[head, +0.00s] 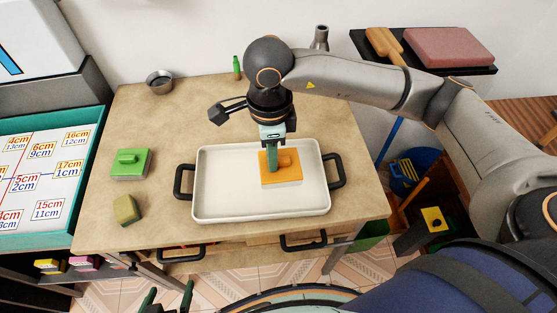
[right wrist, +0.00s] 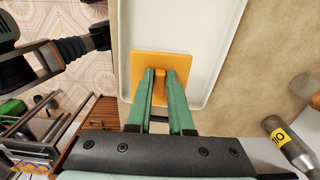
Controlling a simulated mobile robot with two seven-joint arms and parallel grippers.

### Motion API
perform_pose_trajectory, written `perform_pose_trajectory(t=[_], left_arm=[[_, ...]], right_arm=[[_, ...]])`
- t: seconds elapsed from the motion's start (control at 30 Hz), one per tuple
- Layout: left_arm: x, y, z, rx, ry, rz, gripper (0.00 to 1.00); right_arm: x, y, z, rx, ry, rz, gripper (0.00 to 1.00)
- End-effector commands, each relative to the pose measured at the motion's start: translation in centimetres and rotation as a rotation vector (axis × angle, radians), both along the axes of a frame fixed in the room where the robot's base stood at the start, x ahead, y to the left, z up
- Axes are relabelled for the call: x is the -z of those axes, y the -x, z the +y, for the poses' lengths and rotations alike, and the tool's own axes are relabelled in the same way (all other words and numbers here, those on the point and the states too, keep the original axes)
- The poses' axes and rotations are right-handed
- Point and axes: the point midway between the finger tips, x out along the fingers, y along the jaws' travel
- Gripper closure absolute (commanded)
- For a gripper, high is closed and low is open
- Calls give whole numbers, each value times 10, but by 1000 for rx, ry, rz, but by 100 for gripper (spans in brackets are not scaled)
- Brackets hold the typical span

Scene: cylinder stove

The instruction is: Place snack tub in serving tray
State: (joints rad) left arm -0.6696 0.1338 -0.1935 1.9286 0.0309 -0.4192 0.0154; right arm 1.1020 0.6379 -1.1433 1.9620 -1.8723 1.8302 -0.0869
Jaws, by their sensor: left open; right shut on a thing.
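The snack tub (head: 291,172) has an orange lid with a small raised handle and a pale lower body. It is inside the outline of the white serving tray (head: 221,207), right of the tray's middle. I cannot tell whether its base touches the tray floor. My right gripper (head: 272,167) points down and is shut on the lid's handle. In the right wrist view the green fingers (right wrist: 160,80) pinch that handle, with the orange lid (right wrist: 183,60) flat below. My left gripper (head: 168,298) is open and empty at the bottom edge, below the table.
A green lidded tub (head: 131,163) and an olive block (head: 127,209) stand left of the tray. A metal bowl (head: 160,81) and a green bottle (head: 237,67) are at the back. The tray has black handles at both ends. Its left half is clear.

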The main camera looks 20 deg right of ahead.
Motion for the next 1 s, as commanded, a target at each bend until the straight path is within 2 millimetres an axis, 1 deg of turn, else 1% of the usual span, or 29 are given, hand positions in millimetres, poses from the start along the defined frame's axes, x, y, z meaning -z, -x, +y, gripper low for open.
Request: perform_pose_trajectory(t=[0.03,0.1,0.33,0.43,0.6,0.67,0.87,1.0], left_arm=[[1,0,0,-1,-1,2,0],[1,1,0,-1,-1,3,0],[1,0,0,0,0,2,0],[0,0,0,1,0,2,0],[-6,0,0,0,1,-4,0],[-6,0,0,0,1,-5,0],[-5,0,0,0,1,-6,0],[1,0,0,1,1,-3,0]], right_arm=[[9,-4,-6,5,0,2,100],[17,-9,-12,3,1,1,100],[30,-16,-19,2,-2,-1,100],[39,-20,-26,4,1,0,100],[64,-18,-24,0,-1,2,100],[67,-19,-24,0,-1,-1,100],[67,-19,-23,0,-1,-2,100],[72,-19,-23,0,-1,-2,100]])
